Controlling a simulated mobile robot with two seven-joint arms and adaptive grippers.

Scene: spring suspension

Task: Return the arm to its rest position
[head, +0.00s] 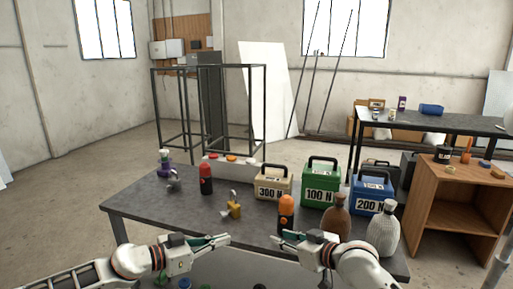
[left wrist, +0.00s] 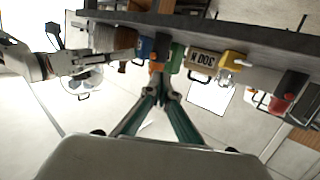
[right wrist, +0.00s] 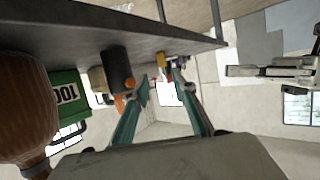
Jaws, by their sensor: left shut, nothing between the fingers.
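My left gripper (head: 224,240) is over the near edge of the dark table in the head view, pointing right. Its teal fingers come together at the tips in the left wrist view (left wrist: 164,92), and it is shut and empty. My right gripper (head: 279,238) is near the same edge, pointing left towards the left gripper, with a gap between the two. Its fingers stand apart in the right wrist view (right wrist: 160,82), with nothing held between them. Both arms reach in from the bottom of the head view.
The dark table (head: 140,205) carries a beige 300 N box (head: 273,184), a green 100 N box (head: 320,186), a blue 200 N box (head: 370,194), a yellow padlock (head: 234,207), bottles and an orange-topped black container (head: 286,215) near my right gripper. A wooden cabinet (head: 446,208) stands right.

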